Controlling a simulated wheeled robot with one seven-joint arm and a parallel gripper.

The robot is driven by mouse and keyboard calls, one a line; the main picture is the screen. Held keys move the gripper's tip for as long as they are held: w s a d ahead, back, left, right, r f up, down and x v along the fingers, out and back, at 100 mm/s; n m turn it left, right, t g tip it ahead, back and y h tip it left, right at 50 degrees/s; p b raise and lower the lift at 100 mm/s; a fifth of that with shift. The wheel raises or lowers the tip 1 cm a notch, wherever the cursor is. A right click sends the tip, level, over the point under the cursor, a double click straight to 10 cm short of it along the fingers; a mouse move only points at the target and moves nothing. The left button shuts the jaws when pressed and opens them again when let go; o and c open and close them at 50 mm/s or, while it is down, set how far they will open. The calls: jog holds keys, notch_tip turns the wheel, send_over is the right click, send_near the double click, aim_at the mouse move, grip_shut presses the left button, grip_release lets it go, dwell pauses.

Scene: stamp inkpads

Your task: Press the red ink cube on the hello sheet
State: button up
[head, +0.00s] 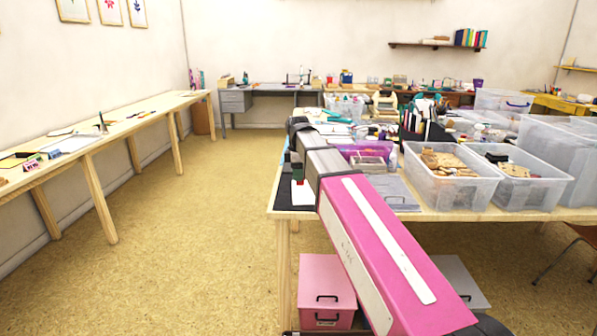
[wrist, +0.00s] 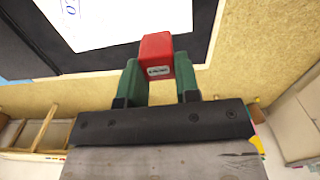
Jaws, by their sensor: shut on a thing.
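The red ink cube (wrist: 156,46) with a small white label is held between the green fingers of my gripper (wrist: 157,72) in the wrist view. The white hello sheet (wrist: 125,22) lies on a black mat (wrist: 52,45), with part of its blue lettering showing at its left and the rest cut off by the frame. The cube's far end overlaps the sheet's near edge in this view; whether it touches the sheet cannot be told. In the head view, a bit of the sheet (head: 304,197) shows at the table's left end beside my arm, below small green and red parts.
The wooden table (head: 455,215) carries clear bins of wooden pieces (head: 450,182) and (head: 515,186), plus a grey case (head: 392,194), to the right of my arm. A pink box (head: 326,280) stands below. A long side table (head: 105,128) is at left; open floor lies between.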

send_over(298, 198)
jog(key=shift+f, duration=2.65)
jog(key=shift+f, duration=0.5)
jog(key=shift+r, duration=0.7)
jog(key=shift+r, duration=2.7)
jog(key=shift+d, duration=0.15)
